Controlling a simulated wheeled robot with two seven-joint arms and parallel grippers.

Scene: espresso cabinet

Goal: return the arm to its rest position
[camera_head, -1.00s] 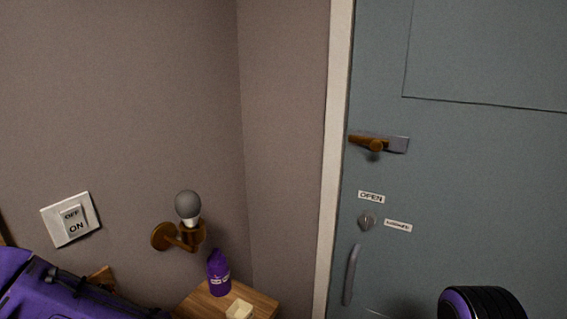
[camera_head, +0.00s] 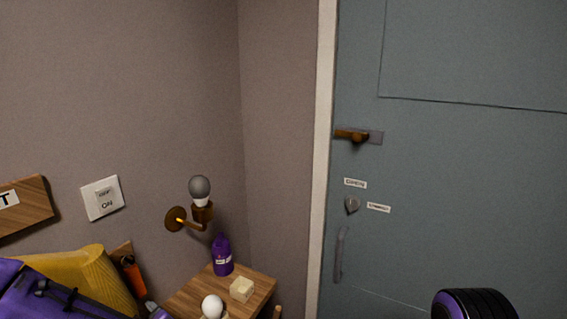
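Neither of my grippers shows in the head view. A purple and dark part (camera_head: 50,298), which looks like my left arm, crosses the bottom left corner. A black, purple-ringed rounded part (camera_head: 475,303), which looks like part of my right arm, is at the bottom right, in front of the blue-grey door (camera_head: 460,200). The hands of both arms are outside the picture or hidden, so what they hold cannot be seen.
A small wooden table (camera_head: 258,280) in the corner bears a purple bottle (camera_head: 222,258), a pale block (camera_head: 241,289) and a white bulb (camera_head: 212,306). A wall lamp (camera_head: 200,200) and a switch (camera_head: 102,198) are above. A yellow object (camera_head: 85,275) is at lower left.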

